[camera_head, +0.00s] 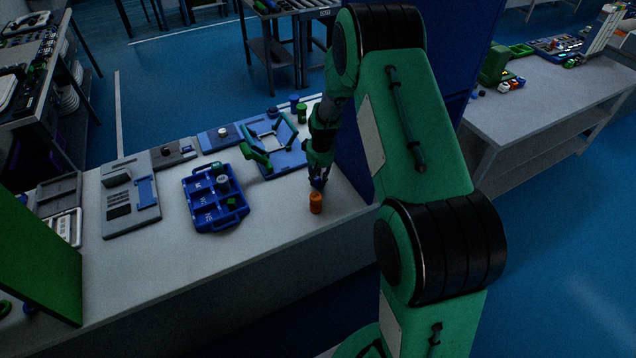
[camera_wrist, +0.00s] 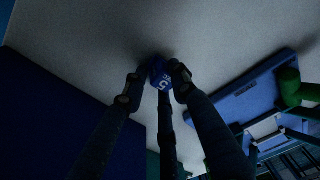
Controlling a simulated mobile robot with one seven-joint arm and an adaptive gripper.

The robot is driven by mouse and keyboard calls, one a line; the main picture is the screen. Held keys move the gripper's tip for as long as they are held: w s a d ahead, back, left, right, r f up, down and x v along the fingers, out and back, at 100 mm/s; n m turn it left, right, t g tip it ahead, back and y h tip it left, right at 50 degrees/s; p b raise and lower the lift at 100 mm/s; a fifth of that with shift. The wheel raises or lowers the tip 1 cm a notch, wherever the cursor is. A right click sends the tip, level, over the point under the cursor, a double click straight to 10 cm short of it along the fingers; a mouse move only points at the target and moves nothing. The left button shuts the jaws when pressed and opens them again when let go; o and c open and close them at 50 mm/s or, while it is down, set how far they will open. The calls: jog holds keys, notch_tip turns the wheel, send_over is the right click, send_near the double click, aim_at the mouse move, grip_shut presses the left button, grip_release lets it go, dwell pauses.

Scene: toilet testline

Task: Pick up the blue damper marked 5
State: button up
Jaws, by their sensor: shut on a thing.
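The blue damper marked 5 (camera_wrist: 160,73) shows in the wrist view between my gripper's fingertips, with a white "5" on it. My gripper (camera_wrist: 154,80) is shut on it, with a fingertip on each side. In the head view my gripper (camera_head: 318,181) is low over the right end of the white bench, just behind an orange cylinder. The damper is mostly hidden there by the fingers, a bit of blue showing. I cannot tell whether it touches the bench.
The orange cylinder (camera_head: 316,203) stands very close in front of my gripper. A blue compartment tray (camera_head: 236,217) and a blue fixture with a green handle (camera_head: 292,160) lie to the left. Blue and green cylinders (camera_head: 302,113) stand behind. A tall blue panel (camera_head: 352,150) rises at right.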

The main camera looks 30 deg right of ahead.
aim_at(318, 178)
jog(key=shift+r, duration=0.15)
notch_tip(318, 178, up, 10)
jog(key=p, duration=0.1)
jog(key=shift+p, duration=0.3)
dwell(0.8)
